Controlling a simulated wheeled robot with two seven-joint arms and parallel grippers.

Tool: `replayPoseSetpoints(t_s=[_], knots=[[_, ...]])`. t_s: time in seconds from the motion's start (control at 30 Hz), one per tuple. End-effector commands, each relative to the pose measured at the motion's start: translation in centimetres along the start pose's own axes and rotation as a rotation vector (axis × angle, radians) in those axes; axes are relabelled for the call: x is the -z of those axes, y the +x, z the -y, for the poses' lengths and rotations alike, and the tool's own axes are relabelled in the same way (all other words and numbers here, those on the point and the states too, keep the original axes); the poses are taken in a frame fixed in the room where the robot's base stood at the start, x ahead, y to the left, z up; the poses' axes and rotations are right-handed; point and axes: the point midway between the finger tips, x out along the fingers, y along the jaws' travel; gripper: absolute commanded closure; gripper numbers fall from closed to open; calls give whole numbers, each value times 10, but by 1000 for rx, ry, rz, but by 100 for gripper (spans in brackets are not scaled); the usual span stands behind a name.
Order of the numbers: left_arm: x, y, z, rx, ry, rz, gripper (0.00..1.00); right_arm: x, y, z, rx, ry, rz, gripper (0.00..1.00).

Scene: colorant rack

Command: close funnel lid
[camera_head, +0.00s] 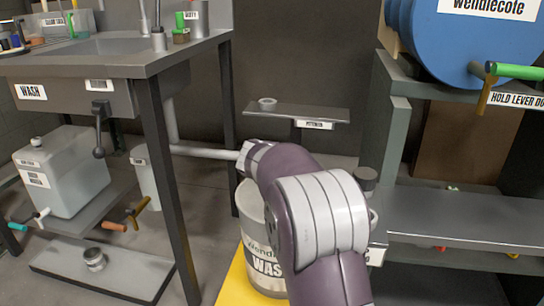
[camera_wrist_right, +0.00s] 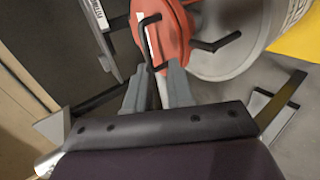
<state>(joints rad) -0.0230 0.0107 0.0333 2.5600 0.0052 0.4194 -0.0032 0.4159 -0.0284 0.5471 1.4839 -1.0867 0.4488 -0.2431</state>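In the right wrist view, a red-orange round funnel part (camera_wrist_right: 168,28) has a bent black wire handle (camera_wrist_right: 149,42) in front and another black wire on its right. It is beside a pale bucket (camera_wrist_right: 225,40). My right gripper (camera_wrist_right: 158,72) has its two grey fingers close to the red part, a narrow gap between them. The handle's lower end reaches the fingertips; I cannot tell whether they clamp it. In the head view my right arm covers the funnel and gripper; the white WASH bucket (camera_head: 262,235) shows partly behind it. My left gripper is not in view.
A sink table (camera_head: 150,62) stands left, with a white jug (camera_head: 65,170) on a low shelf. A small stand (camera_head: 300,113) is at the back. A rack (camera_head: 460,215) with a blue drum (camera_head: 440,45) stands right. A yellow surface (camera_head: 235,285) lies under the bucket.

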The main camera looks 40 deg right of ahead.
Motion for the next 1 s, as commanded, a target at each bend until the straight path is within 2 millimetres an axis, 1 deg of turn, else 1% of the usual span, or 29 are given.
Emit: replayPoseSetpoints(t_s=[0.03,0.1,0.2,0.3,0.4,0.9,0.93,0.97,1.0], knots=[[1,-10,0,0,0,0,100,0,-18,-6,-4,-1,-3,78],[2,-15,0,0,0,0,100,0,-34,-7,-7,-1,-4,78],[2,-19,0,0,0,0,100,1,-50,-7,-10,0,-4,78],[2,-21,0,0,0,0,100,0,-58,-6,-11,1,-4,78],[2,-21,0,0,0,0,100,0,-61,-5,-12,2,-3,78],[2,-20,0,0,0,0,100,1,-61,-6,-12,20,-7,78],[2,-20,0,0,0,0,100,1,-60,-2,2,48,-11,78],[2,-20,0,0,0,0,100,1,-59,8,30,78,-13,78],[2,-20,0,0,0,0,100,0,-59,26,84,138,-12,78]])
